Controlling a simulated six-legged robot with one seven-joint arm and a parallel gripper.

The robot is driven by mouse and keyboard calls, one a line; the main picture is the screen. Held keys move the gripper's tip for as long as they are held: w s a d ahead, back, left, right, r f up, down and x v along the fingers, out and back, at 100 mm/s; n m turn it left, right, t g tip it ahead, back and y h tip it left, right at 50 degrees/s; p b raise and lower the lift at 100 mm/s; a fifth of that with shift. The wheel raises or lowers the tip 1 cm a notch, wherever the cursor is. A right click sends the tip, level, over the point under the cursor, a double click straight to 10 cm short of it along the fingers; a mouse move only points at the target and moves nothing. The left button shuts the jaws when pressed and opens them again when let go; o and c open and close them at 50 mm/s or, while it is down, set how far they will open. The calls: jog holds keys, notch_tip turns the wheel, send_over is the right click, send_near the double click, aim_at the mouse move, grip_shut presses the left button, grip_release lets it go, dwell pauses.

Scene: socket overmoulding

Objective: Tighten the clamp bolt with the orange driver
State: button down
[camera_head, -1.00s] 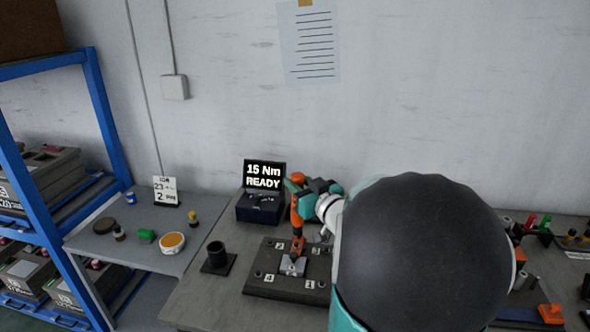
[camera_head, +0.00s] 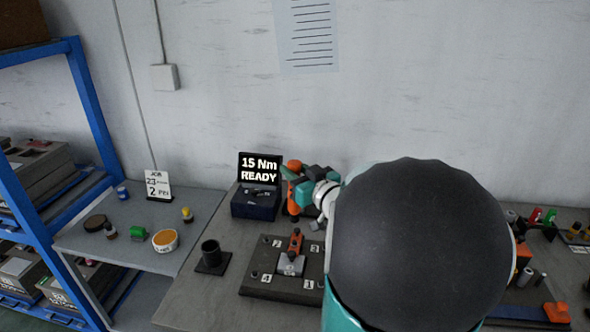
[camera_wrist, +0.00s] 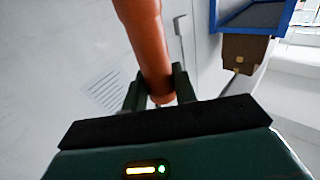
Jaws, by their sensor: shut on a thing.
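The orange driver (camera_head: 293,203) is held upright between the fingers of my gripper (camera_head: 297,187), behind the clamp plate in the head view. In the wrist view the driver's orange handle (camera_wrist: 148,45) passes between both fingers of my gripper (camera_wrist: 160,90). The dark clamp plate (camera_head: 268,284) has corner labels 1 to 4. A grey block with an orange part (camera_head: 296,243) sits at its middle. The driver's lower end looks apart from that block. The bolt itself is too small to make out. The display (camera_head: 260,170) reads "15 Nm READY".
A black cup (camera_head: 211,254) stands left of the plate. A side table (camera_head: 130,245) holds a job card (camera_head: 158,186) and several small containers. A blue rack (camera_head: 90,110) stands at far left. My arm hides much of the bench's right side, where coloured tools stand.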

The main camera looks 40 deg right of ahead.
jog(key=shift+f, duration=5)
dwell(1.3)
jog(key=shift+r, duration=2.75)
